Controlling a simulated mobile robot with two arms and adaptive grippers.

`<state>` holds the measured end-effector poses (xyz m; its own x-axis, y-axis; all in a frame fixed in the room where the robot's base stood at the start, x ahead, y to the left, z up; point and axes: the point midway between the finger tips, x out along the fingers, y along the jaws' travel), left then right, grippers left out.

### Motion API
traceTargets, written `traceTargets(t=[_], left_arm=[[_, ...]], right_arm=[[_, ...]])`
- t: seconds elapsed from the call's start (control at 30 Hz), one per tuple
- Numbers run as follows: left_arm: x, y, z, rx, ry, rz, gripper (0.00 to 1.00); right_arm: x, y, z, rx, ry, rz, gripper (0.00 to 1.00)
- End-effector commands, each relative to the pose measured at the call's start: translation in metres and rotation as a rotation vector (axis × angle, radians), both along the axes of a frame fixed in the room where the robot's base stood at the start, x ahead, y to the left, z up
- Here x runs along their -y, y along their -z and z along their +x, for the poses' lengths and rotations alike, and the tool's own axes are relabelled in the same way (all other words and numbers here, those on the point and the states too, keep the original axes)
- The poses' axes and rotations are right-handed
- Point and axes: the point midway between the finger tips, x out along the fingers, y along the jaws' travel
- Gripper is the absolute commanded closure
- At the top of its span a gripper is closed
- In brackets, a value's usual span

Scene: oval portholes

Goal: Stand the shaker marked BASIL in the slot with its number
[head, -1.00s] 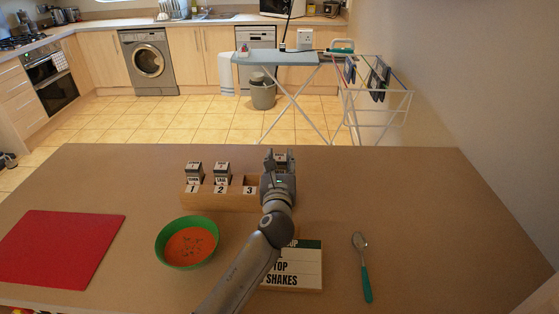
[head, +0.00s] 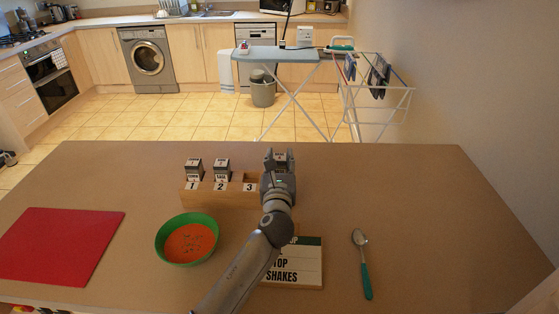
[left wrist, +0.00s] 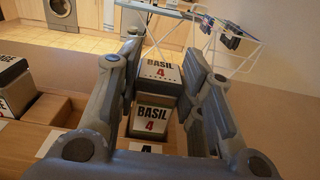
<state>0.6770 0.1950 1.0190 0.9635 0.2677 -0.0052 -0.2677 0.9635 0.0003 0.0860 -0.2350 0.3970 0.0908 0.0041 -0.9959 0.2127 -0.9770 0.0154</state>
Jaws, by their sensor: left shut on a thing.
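The BASIL shaker (left wrist: 153,120), labelled BASIL 4 on its top and side, is between the fingers of my left gripper (head: 279,155). The gripper is shut on it. The shaker looks upright at the right end of the wooden rack (head: 215,201), over or in the slot behind a partly hidden number plate (left wrist: 149,149). I cannot tell whether its base touches the slot floor. In the head view my gripper and arm hide most of the shaker and that end of the rack. My right gripper is out of view.
Two other shakers (head: 194,168) (head: 222,168) stand in slots 1 and 2; slot 3 (head: 250,178) is empty. A green bowl of soup (head: 162,246), a red board (head: 60,245), a lettered sign (head: 305,265) and a spoon (head: 365,270) lie nearer. The table's right side is mostly clear.

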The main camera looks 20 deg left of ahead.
Motion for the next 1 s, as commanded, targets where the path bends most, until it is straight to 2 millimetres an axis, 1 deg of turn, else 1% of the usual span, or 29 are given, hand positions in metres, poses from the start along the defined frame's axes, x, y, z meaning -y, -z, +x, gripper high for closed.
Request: traceTargets(t=[0.4,1.0], left_arm=[[-0.0002,0.0084,-0.0001,0.001,0.0,0.0,0.9],[-0.0002,0.0111,0.0,0.001,0.0,0.0,0.9]], right_arm=[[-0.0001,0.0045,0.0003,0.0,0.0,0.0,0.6],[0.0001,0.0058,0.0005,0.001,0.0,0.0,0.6]])
